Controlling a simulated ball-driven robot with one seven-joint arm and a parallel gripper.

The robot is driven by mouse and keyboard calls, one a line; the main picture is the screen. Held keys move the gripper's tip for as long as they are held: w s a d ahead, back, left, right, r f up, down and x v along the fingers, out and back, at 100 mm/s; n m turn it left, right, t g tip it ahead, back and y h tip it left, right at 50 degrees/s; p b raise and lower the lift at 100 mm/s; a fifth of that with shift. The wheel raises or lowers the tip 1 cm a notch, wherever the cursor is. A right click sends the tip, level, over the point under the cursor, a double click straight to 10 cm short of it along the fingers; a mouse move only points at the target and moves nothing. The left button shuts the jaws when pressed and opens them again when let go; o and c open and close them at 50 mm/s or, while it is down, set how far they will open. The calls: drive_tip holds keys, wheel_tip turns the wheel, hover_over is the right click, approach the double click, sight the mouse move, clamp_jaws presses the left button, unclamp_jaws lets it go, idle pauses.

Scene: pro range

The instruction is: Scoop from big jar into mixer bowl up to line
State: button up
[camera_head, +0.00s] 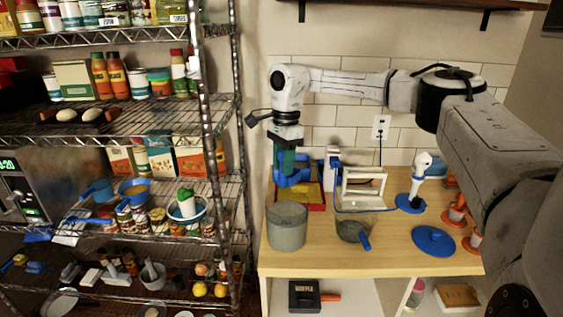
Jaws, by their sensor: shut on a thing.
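A grey, translucent round jar (287,230) stands on the left front of the wooden counter. A clear dark bowl or jug (350,230) with a blue handle stands to its right; I cannot tell if it is the mixer bowl, and no fill line can be made out. A white mixer-like appliance (364,190) stands behind the bowl. My gripper (291,180) points down above and behind the grey jar, near the wall. It is shut on a blue thing too small to identify, whose lower end is partly hidden.
A red-rimmed tray (316,205) with yellow in it lies behind the jar. A round blue lid (433,239) and a white item on a blue base (412,203) are at the right. A metal rack (213,150) full of goods stands close on the left. The counter's front middle is clear.

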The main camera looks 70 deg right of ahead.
sight(283, 184)
drive_tip(key=shift+f+b, duration=2.2)
drive_tip(key=shift+f, duration=1.2)
drive_tip(key=shift+h, duration=0.6)
drive_tip(key=shift+a+f+b, duration=0.2)
drive_tip(key=shift+f+b, duration=0.85)
drive_tip(key=shift+f, duration=0.2)
drive_tip(key=shift+a+f+b, duration=0.2)
drive_tip(key=shift+f+b, duration=0.85)
drive_tip(key=shift+f, duration=0.15)
drive_tip(key=shift+r+p, duration=4.65)
drive_tip(key=shift+r, duration=1.9)
drive_tip(key=shift+f, duration=0.15)
